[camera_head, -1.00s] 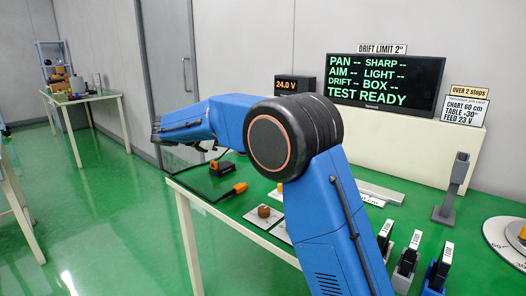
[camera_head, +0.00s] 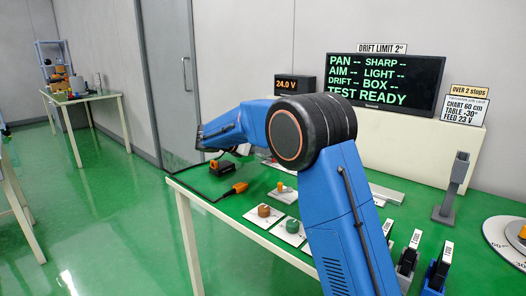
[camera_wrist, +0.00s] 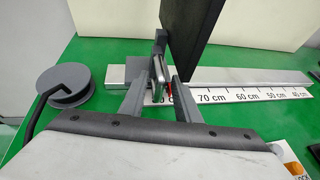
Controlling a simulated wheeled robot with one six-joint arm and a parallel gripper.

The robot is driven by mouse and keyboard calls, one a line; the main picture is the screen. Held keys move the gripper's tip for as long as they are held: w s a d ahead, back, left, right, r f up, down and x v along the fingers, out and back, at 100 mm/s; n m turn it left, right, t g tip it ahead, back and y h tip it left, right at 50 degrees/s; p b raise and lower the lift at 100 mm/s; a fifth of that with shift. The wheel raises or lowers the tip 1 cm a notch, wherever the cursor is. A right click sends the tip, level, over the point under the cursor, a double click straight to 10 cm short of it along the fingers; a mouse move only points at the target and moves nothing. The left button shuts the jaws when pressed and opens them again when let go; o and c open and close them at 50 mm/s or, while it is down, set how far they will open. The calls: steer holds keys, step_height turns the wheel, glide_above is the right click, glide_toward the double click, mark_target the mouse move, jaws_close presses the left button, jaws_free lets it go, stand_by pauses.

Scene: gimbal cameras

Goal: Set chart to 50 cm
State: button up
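In the wrist view the chart is a dark upright panel (camera_wrist: 195,35) on a pale rail (camera_wrist: 225,80). A white scale (camera_wrist: 255,94) along the rail reads 70, 60, 50, 40 cm from left to right. A red pointer (camera_wrist: 168,88) sits left of the 70 mark. A grey upright tab (camera_wrist: 158,72) stands at the panel's foot. My gripper (camera_wrist: 160,84) has its fingers apart around this tab, with a gap visible on the right side. Contact on the left side cannot be told. In the head view my arm hides the gripper and chart.
A screen (camera_head: 385,82) reads TEST READY. A card (camera_head: 464,109) reads CHART 60 cm, TABLE -30°, FEED 23 V. A grey round spool (camera_wrist: 65,85) is left of the rail.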

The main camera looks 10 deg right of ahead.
steer(key=shift+d, duration=0.15)
steer(key=shift+c, duration=0.6)
jaws_close()
steer(key=s+d, duration=0.6)
steer(key=s, duration=0.2)
steer(key=s+d, duration=0.5)
steer(key=s, duration=0.3)
steer(key=s+d, duration=0.6)
steer(key=s, duration=0.2)
steer(key=shift+s+d, duration=0.1)
steer(key=shift+d, duration=0.2)
steer(key=shift+o, duration=0.6)
jaws_free()
steer(key=shift+a, duration=0.15)
steer(key=v, duration=1.7)
steer(key=shift+r, duration=0.2)
steer(key=shift+a, duration=0.1)
